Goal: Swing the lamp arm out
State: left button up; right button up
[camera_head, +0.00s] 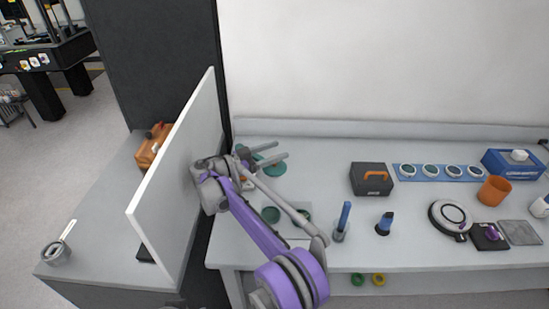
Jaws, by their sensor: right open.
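My right gripper (281,150) is open, its two grey fingers pointing right above the back left of the bench. A green round part (273,168) shows just below and behind the fingers. I see nothing held between them. A pale grey base (292,232) with dark green discs (270,215) sits under my purple arm, which hides part of it. A thin grey rod (285,205) runs from near the gripper down to the right; I cannot tell whether it is the lamp arm or part of my own arm. My left gripper is not in view.
A white upright panel (180,180) stands close to the left of my arm.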

notch_tip(320, 180, up, 7)
jog(key=shift+r, duration=0.1)
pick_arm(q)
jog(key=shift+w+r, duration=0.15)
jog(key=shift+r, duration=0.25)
pick_arm(e)
jog(key=shift+c, duration=0.3)
